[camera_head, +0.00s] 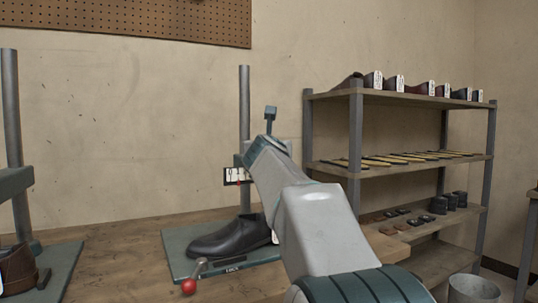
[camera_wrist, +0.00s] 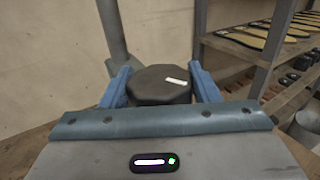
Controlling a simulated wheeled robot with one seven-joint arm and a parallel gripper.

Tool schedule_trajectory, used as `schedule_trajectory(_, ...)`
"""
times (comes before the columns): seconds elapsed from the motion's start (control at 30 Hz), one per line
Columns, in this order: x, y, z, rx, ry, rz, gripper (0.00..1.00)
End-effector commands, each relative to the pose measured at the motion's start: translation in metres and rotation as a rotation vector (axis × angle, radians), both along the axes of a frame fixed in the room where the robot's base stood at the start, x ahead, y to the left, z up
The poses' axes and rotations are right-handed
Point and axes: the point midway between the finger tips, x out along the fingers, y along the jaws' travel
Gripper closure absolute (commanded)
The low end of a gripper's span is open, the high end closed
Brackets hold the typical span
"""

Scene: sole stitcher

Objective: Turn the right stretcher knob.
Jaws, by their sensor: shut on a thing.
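In the wrist view, a dark, many-sided knob (camera_wrist: 155,90) with a white mark on its top sits between the blue fingers of my gripper (camera_wrist: 159,71). The fingers are shut on it from both sides. In the head view, my arm crosses the right stretcher and hides the knob. The right stretcher's base plate (camera_head: 182,262) carries a black shoe (camera_head: 225,238). Its grey post (camera_head: 245,110) stands behind, with a small white scale and red pointer (camera_head: 238,176) beside my arm. A lever with a red ball (camera_head: 189,286) is at the plate's front.
Another stretcher post (camera_head: 15,150) and a brown shoe (camera_head: 18,270) stand at the left edge. Bare bench lies between the two plates.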

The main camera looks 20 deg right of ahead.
Motion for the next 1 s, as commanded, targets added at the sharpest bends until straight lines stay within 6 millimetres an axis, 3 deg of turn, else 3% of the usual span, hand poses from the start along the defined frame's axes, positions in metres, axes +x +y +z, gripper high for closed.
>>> schedule_trajectory(0.03,0.0017,0.0008,-0.0066,0.002,0.008,-0.005,0.68)
schedule_trajectory(0.57,0.0007,-0.0008,-0.0054,0.004,0.006,-0.019,0.68)
schedule_trajectory(0.6,0.0007,-0.0008,-0.0054,0.004,0.006,-0.019,0.42)
schedule_trajectory(0.67,0.0006,-0.0009,-0.0050,0.004,0.005,-0.019,0.25)
schedule_trajectory(1.0,-0.0019,-0.0007,-0.0020,0.001,0.000,-0.019,0.23)
